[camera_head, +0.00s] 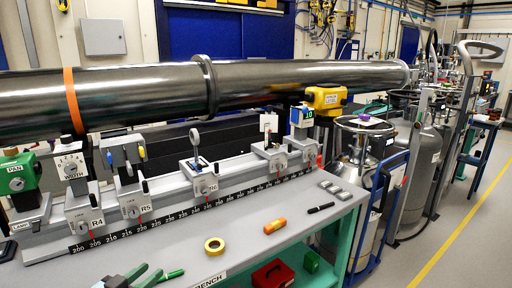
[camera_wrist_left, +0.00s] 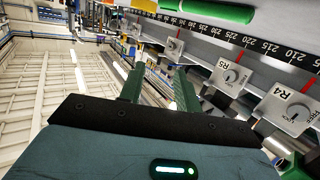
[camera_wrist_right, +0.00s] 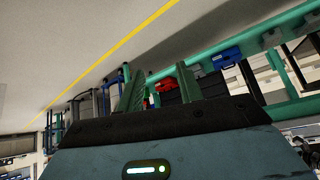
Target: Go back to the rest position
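My left gripper (camera_head: 138,277) shows at the bottom left of the head view, over the bench's front edge. In the left wrist view its two green fingers (camera_wrist_left: 160,88) stand apart with nothing between them. A green marker (camera_head: 171,275) lies on the bench just right of it in the head view. My right gripper is outside the head view. In the right wrist view its green fingers (camera_wrist_right: 160,88) are spread apart and empty, with the floor and the bench's lower frame beyond them.
A red box (camera_head: 272,275) sits on the lower shelf. Gas cylinders (camera_head: 424,150) stand right; floor (camera_head: 478,240) beyond is open.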

